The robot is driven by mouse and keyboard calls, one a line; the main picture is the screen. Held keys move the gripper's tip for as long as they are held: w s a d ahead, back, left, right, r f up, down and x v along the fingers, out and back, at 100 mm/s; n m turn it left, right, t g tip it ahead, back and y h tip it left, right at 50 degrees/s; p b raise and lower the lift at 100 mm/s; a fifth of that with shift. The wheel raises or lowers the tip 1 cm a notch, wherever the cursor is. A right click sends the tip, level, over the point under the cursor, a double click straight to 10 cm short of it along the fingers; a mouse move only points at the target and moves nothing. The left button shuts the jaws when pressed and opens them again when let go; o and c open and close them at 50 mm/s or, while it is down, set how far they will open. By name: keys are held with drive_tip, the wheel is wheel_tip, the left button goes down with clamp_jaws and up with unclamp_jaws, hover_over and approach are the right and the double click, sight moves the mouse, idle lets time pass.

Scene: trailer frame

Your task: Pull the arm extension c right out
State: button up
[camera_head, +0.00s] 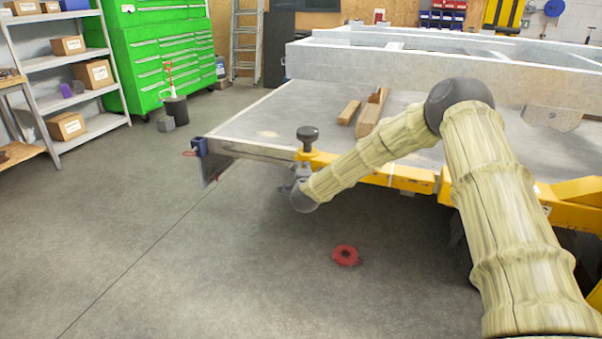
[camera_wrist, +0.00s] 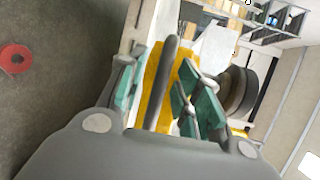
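I take this end as the arm extension, but no label shows. My gripper (camera_head: 301,180) is at this end, just below the knob. In the wrist view my gripper (camera_wrist: 160,96) has its green-padded fingers apart. The yellow end (camera_wrist: 158,65) and a grey bar-like handle (camera_wrist: 165,85) show between them, with gaps on both sides. The knob (camera_wrist: 238,92) is to the right of the fingers.
Wooden blocks (camera_head: 370,115) and a grey metal frame (camera_head: 400,68) lie on top. A red ring-shaped object (camera_head: 346,256) is on the floor below.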

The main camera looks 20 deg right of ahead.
drive_tip(key=v, duration=1.2)
drive_tip(key=shift+f, duration=0.1)
